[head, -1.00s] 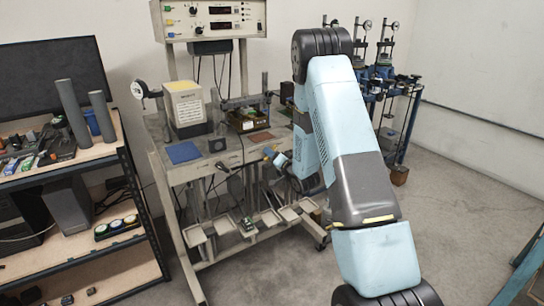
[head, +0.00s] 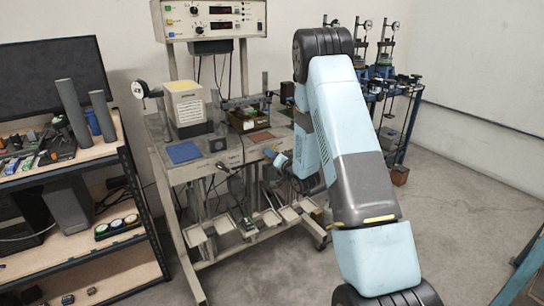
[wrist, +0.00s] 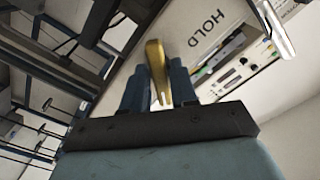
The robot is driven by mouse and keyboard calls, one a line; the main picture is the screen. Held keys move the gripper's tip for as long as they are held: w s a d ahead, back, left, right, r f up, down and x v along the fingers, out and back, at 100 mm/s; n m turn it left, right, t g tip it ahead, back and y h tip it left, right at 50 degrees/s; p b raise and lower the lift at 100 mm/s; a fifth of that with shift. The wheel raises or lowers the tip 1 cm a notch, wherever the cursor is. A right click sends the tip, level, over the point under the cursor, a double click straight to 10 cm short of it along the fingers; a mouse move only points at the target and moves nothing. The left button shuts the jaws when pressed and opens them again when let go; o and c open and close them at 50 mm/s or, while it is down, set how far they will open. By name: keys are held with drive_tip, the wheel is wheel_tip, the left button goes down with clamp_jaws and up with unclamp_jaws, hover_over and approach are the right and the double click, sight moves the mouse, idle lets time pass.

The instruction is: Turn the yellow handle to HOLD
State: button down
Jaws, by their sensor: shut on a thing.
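The yellow handle (wrist: 157,74) stands between the two dark blue fingers of my gripper (wrist: 158,80) in the wrist view, and the gripper is shut on it. The handle's far end shows past the fingertips. The black word HOLD (wrist: 207,28) is printed on a pale panel to the right of the handle, apart from its tip. In the head view my gripper (head: 274,155) is at the front edge of the grey bench, and the handle is too small there to make out clearly. Other position labels do not show in the wrist view.
The grey bench (head: 207,167) carries a blue mat (head: 183,152), a pale box (head: 187,105) and a brown mat (head: 261,136). Small trays (head: 223,224) sit low at its front. A shelf unit (head: 62,166) stands at left. Open floor lies in front.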

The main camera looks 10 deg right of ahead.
drive_tip(key=shift+f+n, duration=0.15)
drive_tip(key=shift+n, duration=8.45)
drive_tip(key=shift+s, duration=0.1)
drive_tip(key=c, duration=1.1)
unclamp_jaws()
drive_tip(key=v, duration=1.3)
drive_tip(key=shift+s+d, duration=0.15)
drive_tip(key=shift+s, duration=0.15)
